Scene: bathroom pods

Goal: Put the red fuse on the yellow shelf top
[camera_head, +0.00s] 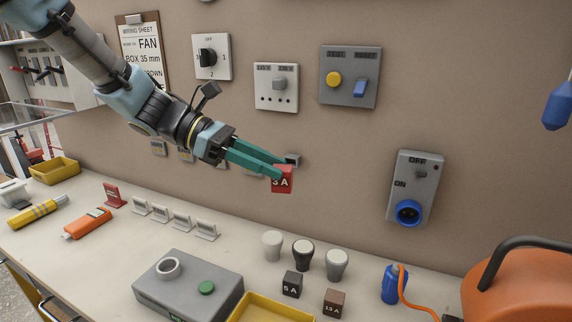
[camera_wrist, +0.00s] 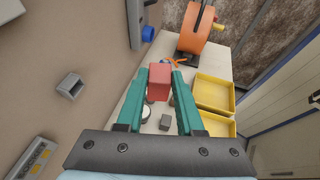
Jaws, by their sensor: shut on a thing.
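The red fuse (camera_head: 283,180), a small block marked 3 A, is held in the air in front of the wall, above the workbench. My gripper (camera_head: 280,166) has teal fingers and is shut on it. In the wrist view the red fuse (camera_wrist: 159,82) sits between the fingertips of my gripper (camera_wrist: 165,74). I cannot make out a yellow shelf in either view; the yellow things I see are open bins, one at the back left (camera_head: 54,171) and one at the front (camera_head: 268,309).
On the bench (camera_head: 100,235) below stand a black 5 A fuse (camera_head: 292,284), a brown 13 A fuse (camera_head: 334,303), several knobs, a grey box (camera_head: 188,286) and an orange cable reel (camera_head: 520,275). Switches and a blue socket (camera_head: 408,212) jut from the wall.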

